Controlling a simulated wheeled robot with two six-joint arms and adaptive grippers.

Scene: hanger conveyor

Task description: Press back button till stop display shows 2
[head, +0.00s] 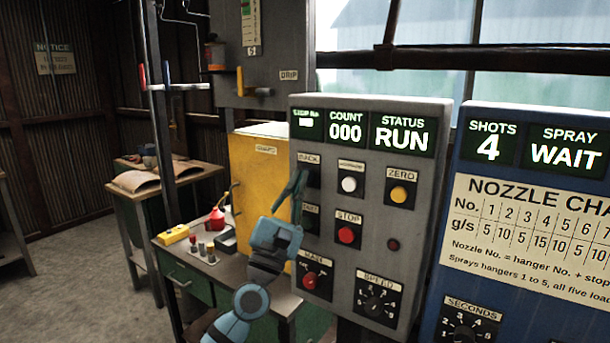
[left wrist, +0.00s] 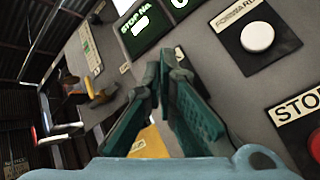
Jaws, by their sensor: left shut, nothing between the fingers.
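My left gripper (head: 303,174) is shut and empty, its green fingertips at the left side of the grey control panel (head: 440,125). The fingertips are at the BACK button (head: 314,178), just below its label, and partly cover it; I cannot tell whether they touch it. In the left wrist view the shut fingers (left wrist: 163,72) point at the panel and hide the button. The stop display (head: 306,123) at the panel's top left is lit, but its digit is too blurred to read. It also shows in the left wrist view (left wrist: 143,27). My right gripper is out of view.
A white FORWARD button (head: 349,184), yellow ZERO button (head: 398,194) and red STOP button (head: 346,235) sit close by. COUNT shows 000 and STATUS shows RUN. A blue spray panel (head: 460,260) stands right. A bench with small items stands left.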

